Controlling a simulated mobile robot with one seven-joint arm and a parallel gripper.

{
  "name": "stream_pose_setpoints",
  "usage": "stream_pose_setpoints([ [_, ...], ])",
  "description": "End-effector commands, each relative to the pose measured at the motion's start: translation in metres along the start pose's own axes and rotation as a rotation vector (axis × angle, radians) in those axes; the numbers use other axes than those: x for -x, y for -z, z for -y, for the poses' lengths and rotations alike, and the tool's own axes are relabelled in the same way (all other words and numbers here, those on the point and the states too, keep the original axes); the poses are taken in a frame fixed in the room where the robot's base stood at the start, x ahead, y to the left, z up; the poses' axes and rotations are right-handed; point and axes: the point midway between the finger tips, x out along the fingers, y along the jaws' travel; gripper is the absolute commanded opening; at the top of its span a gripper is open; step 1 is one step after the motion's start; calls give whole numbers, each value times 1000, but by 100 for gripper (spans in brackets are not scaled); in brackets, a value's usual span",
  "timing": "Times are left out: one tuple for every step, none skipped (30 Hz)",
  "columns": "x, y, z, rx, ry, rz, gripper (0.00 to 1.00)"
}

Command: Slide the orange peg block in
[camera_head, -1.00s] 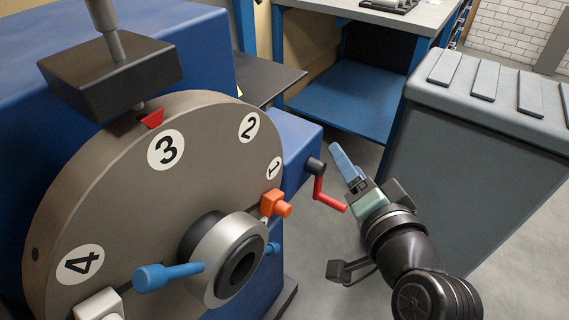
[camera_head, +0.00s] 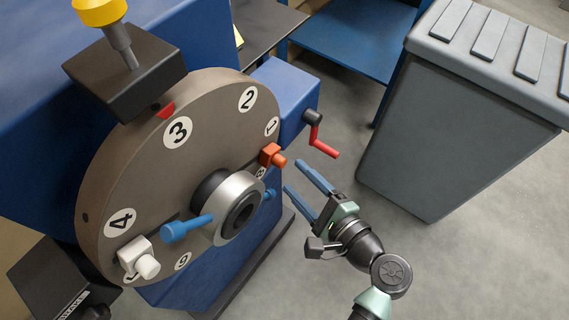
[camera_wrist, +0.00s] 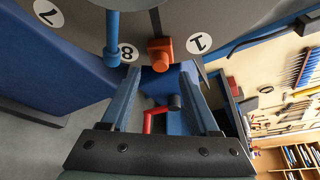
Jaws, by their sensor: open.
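The orange peg block (camera_head: 271,156) sits on the face of the large brown numbered disc (camera_head: 150,150), near the label 1, with its round peg pointing out to the right. The orange block also shows in the wrist view (camera_wrist: 160,52), ahead of my fingers and roughly between their tips. My gripper (camera_head: 301,184) is open and empty, to the right of and a little below the orange block, with its two blue fingers aimed at the disc side. It is apart from the block. In the wrist view, my gripper (camera_wrist: 157,68) has its fingers spread wide.
A red crank handle (camera_head: 322,143) on the blue housing is close above my fingers. Blue handles (camera_head: 188,228) stick out from the disc and hub (camera_head: 238,206). A white peg block (camera_head: 138,256) is at lower left. A grey cabinet (camera_head: 450,120) stands right; floor between is clear.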

Motion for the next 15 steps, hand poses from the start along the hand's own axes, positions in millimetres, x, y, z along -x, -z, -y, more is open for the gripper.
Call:
stream_pose_setpoints([
  [-11,0,-1,1,-2,3,62],
  [-16,0,-1,0,-1,2,62],
  [-23,0,0,1,-1,2,62],
  [-28,0,0,1,-1,2,62],
  [-32,0,0,1,-1,1,62],
  [-37,0,0,1,-1,1,62],
  [-40,0,0,1,0,0,62],
  [-43,1,0,1,-1,0,62],
  [-46,1,0,1,-1,0,62],
  [-48,1,0,2,0,-1,62],
  [-50,0,0,2,0,-1,62],
  [-51,0,0,2,0,-1,62],
  [-52,0,0,2,0,-1,62],
  [-53,0,0,2,0,-1,62],
  [-53,0,0,1,0,-1,62],
])
